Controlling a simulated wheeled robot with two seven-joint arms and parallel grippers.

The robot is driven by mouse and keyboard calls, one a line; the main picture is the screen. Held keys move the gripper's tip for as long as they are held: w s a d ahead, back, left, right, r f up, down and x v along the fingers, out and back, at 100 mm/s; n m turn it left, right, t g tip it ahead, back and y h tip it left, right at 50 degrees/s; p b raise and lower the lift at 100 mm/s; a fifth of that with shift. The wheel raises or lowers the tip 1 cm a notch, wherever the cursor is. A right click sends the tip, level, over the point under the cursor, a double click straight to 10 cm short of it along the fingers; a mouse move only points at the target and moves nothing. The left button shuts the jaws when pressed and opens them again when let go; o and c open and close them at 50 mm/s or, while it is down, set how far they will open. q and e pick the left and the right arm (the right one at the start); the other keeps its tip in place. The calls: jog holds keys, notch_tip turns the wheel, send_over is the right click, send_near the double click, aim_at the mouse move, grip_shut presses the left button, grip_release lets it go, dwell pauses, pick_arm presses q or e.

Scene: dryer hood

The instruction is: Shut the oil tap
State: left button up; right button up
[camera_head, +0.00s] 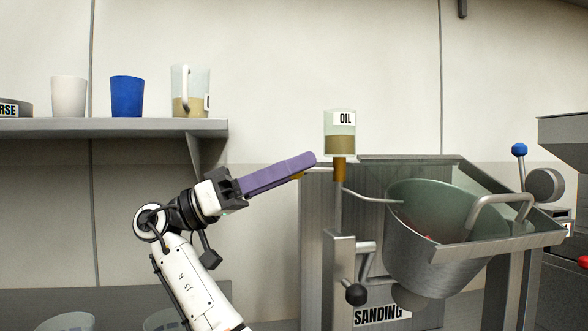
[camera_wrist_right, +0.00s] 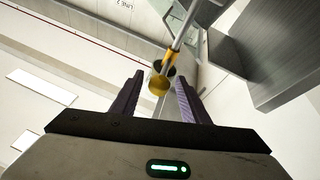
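The oil container (camera_head: 341,146), a clear vessel labelled OIL with amber liquid, stands on a brass tap (camera_head: 339,170) above the grey machine. A thin pale lever runs left from the tap towards my right gripper (camera_head: 314,158). The lever's yellow end (camera_wrist_right: 158,86) shows in the right wrist view between the two purple fingers. My right gripper is open, with a gap visible on both sides of the yellow end. In the head view the near finger hides most of that end. My left gripper is not in view.
A tilted metal drum (camera_head: 430,265) with a handle stands right of the tap, by a SANDING label (camera_head: 382,314). A black-knobbed lever (camera_head: 356,294) sits below the tap. A shelf (camera_head: 120,128) at left holds a white cup, a blue cup and a jug.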

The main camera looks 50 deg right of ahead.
jog(key=shift+w+a, duration=0.1)
jog(key=b+v, duration=0.2)
jog(key=v, duration=0.8)
dwell(0.7)
